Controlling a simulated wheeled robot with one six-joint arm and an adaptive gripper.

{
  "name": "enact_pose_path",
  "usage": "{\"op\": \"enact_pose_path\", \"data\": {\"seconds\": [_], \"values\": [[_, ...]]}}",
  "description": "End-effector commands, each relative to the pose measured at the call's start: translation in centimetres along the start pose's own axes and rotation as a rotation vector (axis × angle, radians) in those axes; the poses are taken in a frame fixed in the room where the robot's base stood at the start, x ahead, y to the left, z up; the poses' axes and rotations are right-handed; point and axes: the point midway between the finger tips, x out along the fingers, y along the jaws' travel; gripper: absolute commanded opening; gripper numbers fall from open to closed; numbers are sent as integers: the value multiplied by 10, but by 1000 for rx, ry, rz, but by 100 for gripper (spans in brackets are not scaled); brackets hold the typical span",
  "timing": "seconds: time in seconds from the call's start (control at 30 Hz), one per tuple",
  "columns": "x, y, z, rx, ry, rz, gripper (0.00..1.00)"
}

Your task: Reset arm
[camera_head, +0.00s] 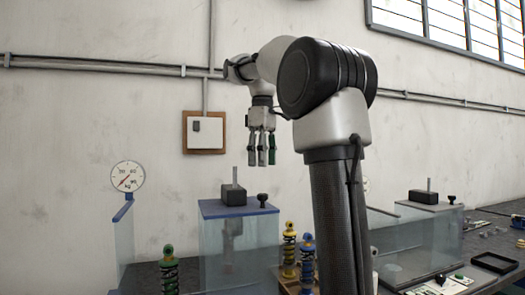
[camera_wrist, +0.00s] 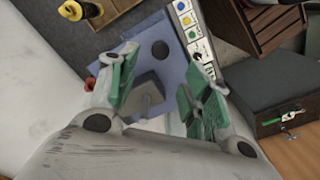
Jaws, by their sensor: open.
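My gripper (camera_head: 262,160) hangs fingers down from the raised arm, in front of the white wall and above a blue-topped clear case (camera_head: 238,209). Its fingers are apart and nothing shows between them. In the wrist view my gripper (camera_wrist: 162,75) shows its green finger pads spread over the blue top (camera_wrist: 172,75). A dark block with an upright rod (camera_head: 233,194) and a small black knob (camera_head: 262,201) stand on that top, below and apart from the fingers.
A dial gauge (camera_head: 128,176) stands at the left. Green (camera_head: 168,272), yellow (camera_head: 289,250) and blue spring units stand on the bench. A second clear case (camera_head: 430,230) and a black tray (camera_head: 494,262) are at the right. The air around my gripper is clear.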

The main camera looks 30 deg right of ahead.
Motion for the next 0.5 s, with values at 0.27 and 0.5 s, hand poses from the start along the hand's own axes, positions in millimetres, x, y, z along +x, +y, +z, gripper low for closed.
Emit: {"op": "enact_pose_path", "data": {"seconds": [0.27,0.5], "values": [[-26,0,0,0,-1,0,49],[-27,0,0,0,0,0,49]]}}
